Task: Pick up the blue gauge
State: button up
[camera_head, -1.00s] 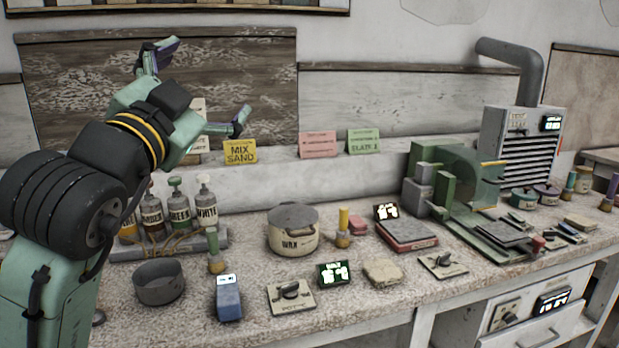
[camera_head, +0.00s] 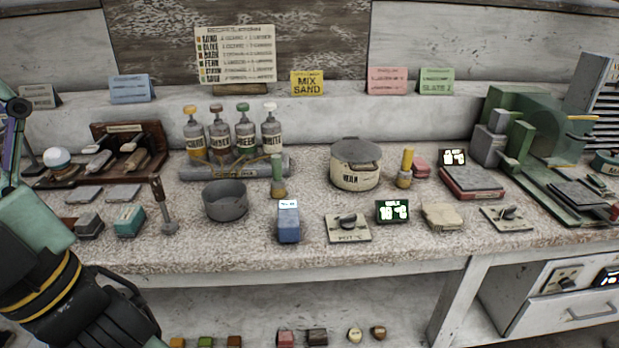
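The blue gauge (camera_head: 288,224) is a small blue block with a white display on its slanted top. It stands on the speckled worktop near the front edge, right of the grey pot and left of a dial plate. My gripper (camera_head: 12,135) is only partly in view at the far left edge, with one purple-padded finger part showing and the rest cut off by the frame. It is well apart from the gauge, and I cannot see whether its fingers are spread.
The grey pot (camera_head: 225,201) and a green-topped brush (camera_head: 278,180) stand close to the gauge. The dial plate (camera_head: 348,228) is on its right, then a green display (camera_head: 392,211). A bottle rack (camera_head: 215,170) stands behind. The worktop's front edge (camera_head: 300,262) lies just before the gauge.

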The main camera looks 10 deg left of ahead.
aim_at(288, 222)
jog(key=j+z, duration=0.1)
jog(key=z, duration=1.05)
jog(key=k+j, duration=0.15)
jog(key=j, duration=0.2)
jog(key=k+j, duration=0.15)
jog(key=j, duration=0.15)
jog(key=k+j, duration=0.1)
jog(key=j, duration=0.65)
jog(key=k+j, duration=0.1)
jog(key=j, duration=0.25)
jog(key=i+j, duration=0.15)
jog(key=i, duration=0.15)
